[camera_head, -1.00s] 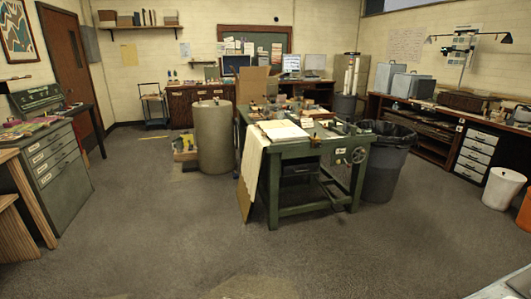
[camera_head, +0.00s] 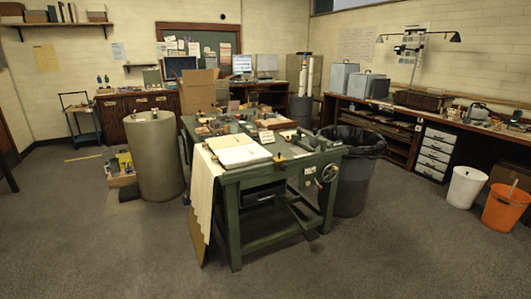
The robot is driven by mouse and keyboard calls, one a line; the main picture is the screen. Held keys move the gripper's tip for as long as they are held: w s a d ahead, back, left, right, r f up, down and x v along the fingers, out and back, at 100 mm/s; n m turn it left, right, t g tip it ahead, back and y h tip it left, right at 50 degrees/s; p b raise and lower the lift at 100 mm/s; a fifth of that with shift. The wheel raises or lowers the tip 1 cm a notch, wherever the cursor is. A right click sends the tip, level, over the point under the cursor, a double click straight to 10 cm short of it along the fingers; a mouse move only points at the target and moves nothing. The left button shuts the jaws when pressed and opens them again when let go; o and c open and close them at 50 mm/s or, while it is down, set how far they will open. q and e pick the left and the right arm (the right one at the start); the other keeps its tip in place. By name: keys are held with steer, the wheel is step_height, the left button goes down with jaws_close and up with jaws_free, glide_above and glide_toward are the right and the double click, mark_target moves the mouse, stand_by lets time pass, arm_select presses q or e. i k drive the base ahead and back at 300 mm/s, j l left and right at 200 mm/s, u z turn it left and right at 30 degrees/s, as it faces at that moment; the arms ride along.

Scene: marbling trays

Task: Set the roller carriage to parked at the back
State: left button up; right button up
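A green work table (camera_head: 232,181) stands in the middle of the room, with a hand wheel (camera_head: 330,172) at its front right corner. White sheets (camera_head: 240,150) lie on its near end, and a pale cloth (camera_head: 204,185) hangs over its left side. Several small items are crowded on its top. I cannot tell a roller carriage apart among them at this distance. Neither of my grippers is in view.
A grey drum (camera_head: 154,160) stands left of the table and a dark bin (camera_head: 358,165) at its right. A white bucket (camera_head: 466,187) and an orange bucket (camera_head: 506,208) stand at the far right. The carpet (camera_head: 110,250) in front is clear.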

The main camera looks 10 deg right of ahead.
mark_target(313, 143)
steer(key=i+l+z, duration=0.15)
steer(key=i+l, duration=0.3)
steer(key=l, duration=0.25)
steer(key=i+l+z, duration=0.15)
steer(key=i+l, duration=0.55)
steer(key=i, duration=0.85)
steer(key=i+l+z, duration=0.1)
steer(key=i, duration=0.9)
steer(key=l, duration=0.05)
